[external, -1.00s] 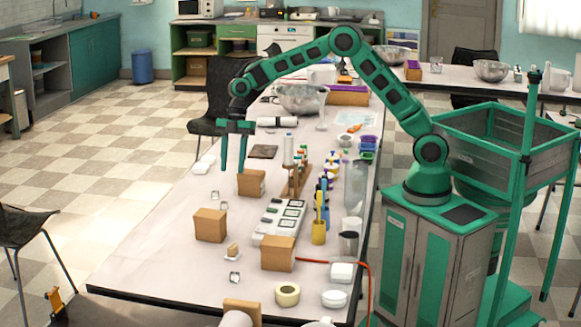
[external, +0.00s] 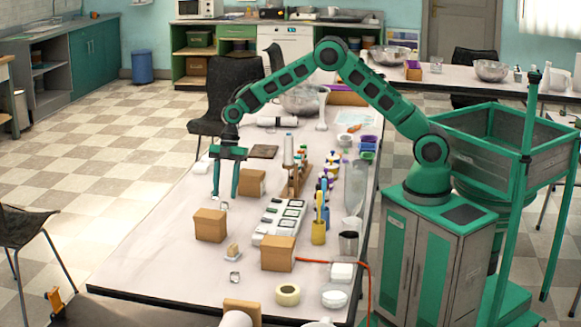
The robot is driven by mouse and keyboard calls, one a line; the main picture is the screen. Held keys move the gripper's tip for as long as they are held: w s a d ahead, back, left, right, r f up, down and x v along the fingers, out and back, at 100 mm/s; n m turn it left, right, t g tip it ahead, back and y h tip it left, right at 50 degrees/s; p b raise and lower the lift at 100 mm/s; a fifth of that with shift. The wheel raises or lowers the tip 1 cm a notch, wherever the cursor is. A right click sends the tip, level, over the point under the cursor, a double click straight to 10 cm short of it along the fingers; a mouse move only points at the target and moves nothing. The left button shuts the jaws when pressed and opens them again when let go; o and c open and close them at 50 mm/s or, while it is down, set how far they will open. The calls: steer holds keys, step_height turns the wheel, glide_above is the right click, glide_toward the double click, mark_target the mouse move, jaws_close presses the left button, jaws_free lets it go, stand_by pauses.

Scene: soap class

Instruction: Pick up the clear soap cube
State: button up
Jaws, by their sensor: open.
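A small clear cube (external: 223,206) lies on the white table, just below my gripper's fingertips. Another small clear cube (external: 235,277) lies nearer the table's front, by a brown box. My gripper (external: 225,194) points straight down and is open, with its two green fingers apart and nothing seen between them. The fingertips look close above the first cube; the exact gap is too small to tell. The left finger may hide part of what lies there.
Brown boxes stand close by: one right of my gripper (external: 252,183), one in front (external: 210,225), one nearer the front (external: 278,253). A tan block (external: 233,250) sits between the front two. A white tray with dark squares (external: 279,221) lies to the right. The table's left side is clear.

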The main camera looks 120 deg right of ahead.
mark_target(224, 202)
steer(key=x, duration=0.3)
steer(key=shift+a+f, duration=0.1)
steer(key=shift+f, duration=0.15)
jaws_close()
steer(key=shift+r, duration=0.15)
